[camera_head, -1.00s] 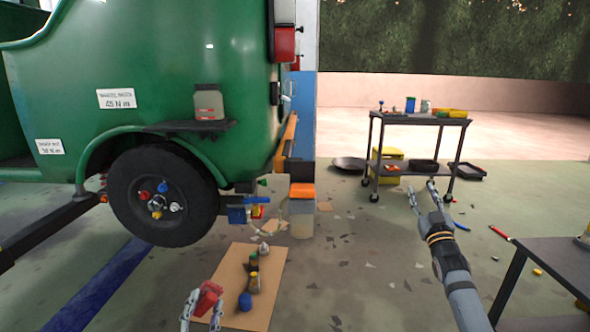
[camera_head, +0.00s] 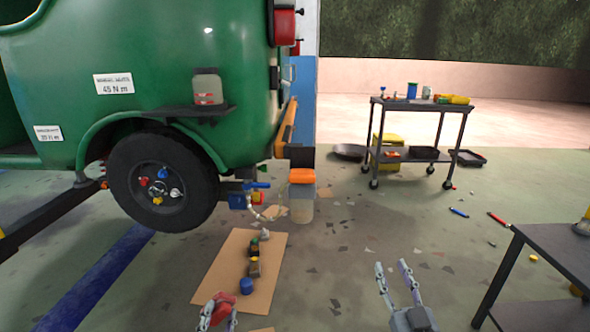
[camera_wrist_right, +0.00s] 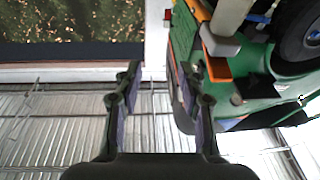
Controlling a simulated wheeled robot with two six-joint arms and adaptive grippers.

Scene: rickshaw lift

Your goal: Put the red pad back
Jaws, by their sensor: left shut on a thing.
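My left gripper (camera_head: 219,309) is at the bottom of the head view, over the near end of a brown mat. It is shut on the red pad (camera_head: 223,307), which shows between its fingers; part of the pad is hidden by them. My right gripper (camera_head: 393,272) is at the bottom centre-right of the head view, above bare floor. It is open and empty, and the right wrist view also shows its two fingers (camera_wrist_right: 158,95) apart with nothing between them.
A green rickshaw (camera_head: 235,80) with a wheel (camera_head: 163,183) stands at the left. Bottles and a blue cap lie on the brown mat (camera_head: 215,275). A dark cart (camera_head: 425,107) stands at the back right. A dark table (camera_head: 553,255) is at the near right.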

